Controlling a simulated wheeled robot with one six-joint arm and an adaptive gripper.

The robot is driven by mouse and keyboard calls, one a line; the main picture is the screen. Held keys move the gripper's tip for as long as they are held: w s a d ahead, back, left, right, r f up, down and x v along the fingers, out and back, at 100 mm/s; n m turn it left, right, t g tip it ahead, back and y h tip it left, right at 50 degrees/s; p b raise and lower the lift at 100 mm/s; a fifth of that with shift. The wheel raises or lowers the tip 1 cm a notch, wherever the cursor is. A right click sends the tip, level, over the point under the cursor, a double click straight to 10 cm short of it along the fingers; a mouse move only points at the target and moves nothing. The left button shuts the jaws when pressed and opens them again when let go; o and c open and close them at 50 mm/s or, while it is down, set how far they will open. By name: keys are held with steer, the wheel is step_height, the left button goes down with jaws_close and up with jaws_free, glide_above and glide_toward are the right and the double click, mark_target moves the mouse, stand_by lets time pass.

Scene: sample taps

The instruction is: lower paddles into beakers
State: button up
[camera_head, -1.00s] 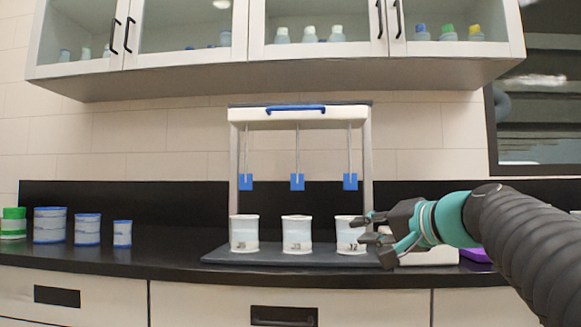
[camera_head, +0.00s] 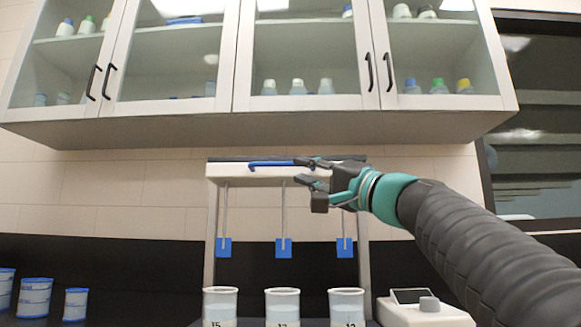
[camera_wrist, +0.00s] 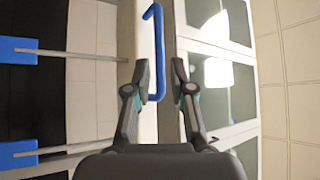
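A stirrer frame has a white crossbar (camera_head: 235,173) with a blue handle (camera_head: 268,163) on top. Three blue paddles (camera_head: 224,248) (camera_head: 283,249) (camera_head: 344,247) hang on thin rods from the bar. Three white beakers (camera_head: 220,308) (camera_head: 283,308) (camera_head: 347,308) stand below, and the paddles hang above their rims. My gripper (camera_head: 311,172) is at the right end of the handle. In the wrist view my gripper (camera_wrist: 163,75) is open. The handle's end part (camera_wrist: 157,50) lies between its fingers, nearer the left finger, with a gap to the right one.
Cabinets with glass doors (camera_head: 180,60) hang close above the frame. Several blue-and-white jars (camera_head: 34,297) stand at the left.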

mark_target(286, 165)
steer(key=p+x, duration=0.2)
steer(key=x, duration=0.5)
steer(key=shift+d, duration=0.1)
jaws_close()
